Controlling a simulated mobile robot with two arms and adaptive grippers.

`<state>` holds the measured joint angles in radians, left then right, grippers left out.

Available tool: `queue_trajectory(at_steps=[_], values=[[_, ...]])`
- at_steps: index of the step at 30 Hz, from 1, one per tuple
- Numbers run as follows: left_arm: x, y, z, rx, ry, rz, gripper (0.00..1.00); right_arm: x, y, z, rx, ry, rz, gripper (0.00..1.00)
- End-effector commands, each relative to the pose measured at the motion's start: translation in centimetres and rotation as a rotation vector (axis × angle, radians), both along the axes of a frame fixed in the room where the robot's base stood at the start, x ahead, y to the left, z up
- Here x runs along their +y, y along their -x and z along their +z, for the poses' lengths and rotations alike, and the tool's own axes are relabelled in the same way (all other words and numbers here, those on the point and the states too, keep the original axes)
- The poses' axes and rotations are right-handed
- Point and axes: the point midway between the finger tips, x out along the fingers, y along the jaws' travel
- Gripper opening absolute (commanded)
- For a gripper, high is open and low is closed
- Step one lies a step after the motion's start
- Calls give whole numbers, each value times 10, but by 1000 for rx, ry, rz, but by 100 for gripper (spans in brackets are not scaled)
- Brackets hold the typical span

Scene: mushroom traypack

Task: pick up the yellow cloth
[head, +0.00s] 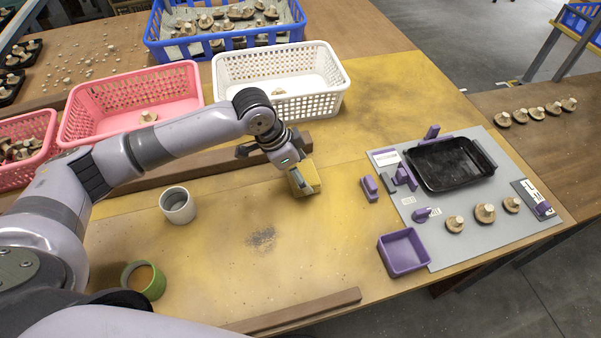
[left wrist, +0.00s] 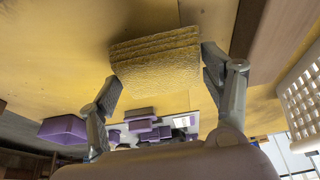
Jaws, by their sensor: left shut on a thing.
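The yellow cloth (head: 304,178) is a small folded, textured block near the middle of the table in the head view. My left gripper (head: 298,172) is shut on it from above. In the left wrist view the layered cloth (left wrist: 158,62) sits between the two fingers of the left gripper (left wrist: 160,85), which touch its sides. I cannot tell whether the cloth is clear of the table. My right gripper shows in neither view.
A white basket (head: 335,102) and pink baskets (head: 75,126) stand behind. A grey mat (head: 420,218) with a black tray (head: 450,183) and purple box (head: 402,252) lies right. A white cup (head: 178,206) and green cup (head: 145,281) stand left. Wooden strips (head: 290,312) edge the work area.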

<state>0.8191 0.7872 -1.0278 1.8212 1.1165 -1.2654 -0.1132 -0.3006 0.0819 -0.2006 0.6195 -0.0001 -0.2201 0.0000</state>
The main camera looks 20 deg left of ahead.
Motion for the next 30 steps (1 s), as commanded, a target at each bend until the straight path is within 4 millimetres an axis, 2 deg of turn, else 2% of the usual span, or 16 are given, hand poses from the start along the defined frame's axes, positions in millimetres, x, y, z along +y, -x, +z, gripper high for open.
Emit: queue_trajectory(at_steps=[8, 15, 19, 24, 30], values=[[0, -1, 52, -6, 1, 0, 49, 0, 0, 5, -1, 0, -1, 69], [-1, -2, 120, -8, 2, -1, 49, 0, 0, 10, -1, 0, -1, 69], [0, -2, 151, -6, 2, 1, 49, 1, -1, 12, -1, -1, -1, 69], [0, -1, 177, -4, 1, 0, 49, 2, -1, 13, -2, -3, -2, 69], [0, -1, 188, -1, 0, 0, 49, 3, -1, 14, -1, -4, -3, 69]])
